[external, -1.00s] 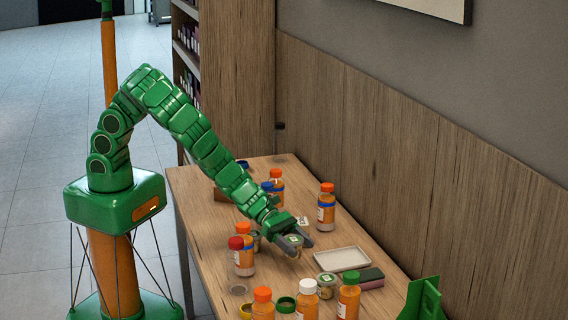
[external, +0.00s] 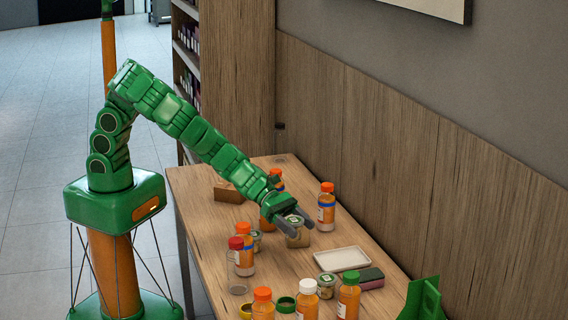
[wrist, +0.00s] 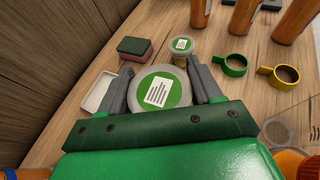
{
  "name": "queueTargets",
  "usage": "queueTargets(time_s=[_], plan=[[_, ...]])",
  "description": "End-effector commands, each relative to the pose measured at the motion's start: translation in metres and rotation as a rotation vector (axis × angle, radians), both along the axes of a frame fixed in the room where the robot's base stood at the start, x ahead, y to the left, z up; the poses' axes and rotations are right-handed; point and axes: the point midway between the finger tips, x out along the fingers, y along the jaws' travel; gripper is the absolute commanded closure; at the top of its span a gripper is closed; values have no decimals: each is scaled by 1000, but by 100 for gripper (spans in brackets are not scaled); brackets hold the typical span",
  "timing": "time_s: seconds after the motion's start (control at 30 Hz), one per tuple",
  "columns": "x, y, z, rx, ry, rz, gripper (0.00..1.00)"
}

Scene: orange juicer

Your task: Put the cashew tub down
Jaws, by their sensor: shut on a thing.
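My gripper (external: 298,229) is shut on the cashew tub (external: 297,239), a small tub with a green and white lid. In the wrist view the tub's round lid (wrist: 158,92) sits upright between the two grey fingers, facing the camera. In the external view the fingers and wrist partly cover it. It is over the middle of the wooden table (external: 210,238), left of and behind the white tray (external: 342,259). I cannot tell whether its base touches the wood.
A similar green-lidded tub (external: 327,285) stands in front, near a green and pink sponge (external: 371,279). A green cup (wrist: 234,65) and yellow cup (wrist: 280,75) are nearby.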

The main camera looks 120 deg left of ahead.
Motion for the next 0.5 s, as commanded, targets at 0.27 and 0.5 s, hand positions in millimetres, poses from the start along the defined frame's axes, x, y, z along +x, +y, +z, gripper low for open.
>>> queueTargets(time_s=[0.27,0.5], plan=[[1,0,43,4,-5,0,77],[0,1,81,4,-4,0,77]])
